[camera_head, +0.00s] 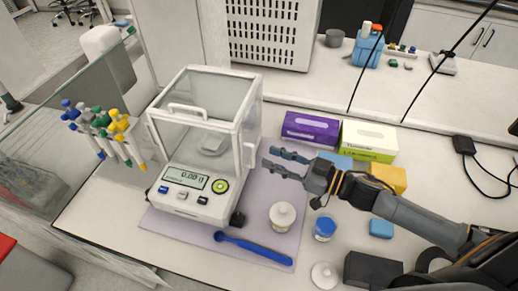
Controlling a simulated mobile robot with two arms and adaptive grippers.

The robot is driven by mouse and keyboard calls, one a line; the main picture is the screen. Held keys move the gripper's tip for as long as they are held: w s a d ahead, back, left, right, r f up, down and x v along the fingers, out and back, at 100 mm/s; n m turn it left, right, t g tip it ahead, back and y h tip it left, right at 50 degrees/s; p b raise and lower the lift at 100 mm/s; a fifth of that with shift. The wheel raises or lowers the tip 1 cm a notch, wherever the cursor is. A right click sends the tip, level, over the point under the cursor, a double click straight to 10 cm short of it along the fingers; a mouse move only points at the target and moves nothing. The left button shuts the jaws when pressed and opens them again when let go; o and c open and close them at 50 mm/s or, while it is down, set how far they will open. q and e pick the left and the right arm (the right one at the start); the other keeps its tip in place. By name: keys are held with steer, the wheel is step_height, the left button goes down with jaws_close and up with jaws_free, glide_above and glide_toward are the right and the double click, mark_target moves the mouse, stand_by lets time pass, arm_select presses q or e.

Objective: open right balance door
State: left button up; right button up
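The white analytical balance (185,190) with a glass draft shield stands on a lilac mat on the bench, left of the middle. Its display shows a zero reading. Its right door (248,113) faces my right arm and looks closed. A white door handle (249,155) sits low on that side. My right gripper (267,157) comes in from the right with its fingers pointing left at the handle. Its two fingers are apart with nothing between them, and its tips appear just short of the handle. My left gripper is not in view.
A white-lidded jar (282,215), a blue-lidded jar (325,229) and a blue spatula (253,246) lie in front of my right arm. Purple (310,128) and green-white (369,140) boxes stand behind it. A rack of pipettes (108,130) is left of the balance.

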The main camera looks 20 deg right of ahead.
steer(key=shift+p+x, duration=0.6)
steer(key=shift+x, duration=1.85)
steer(key=shift+c, duration=0.4)
jaws_close()
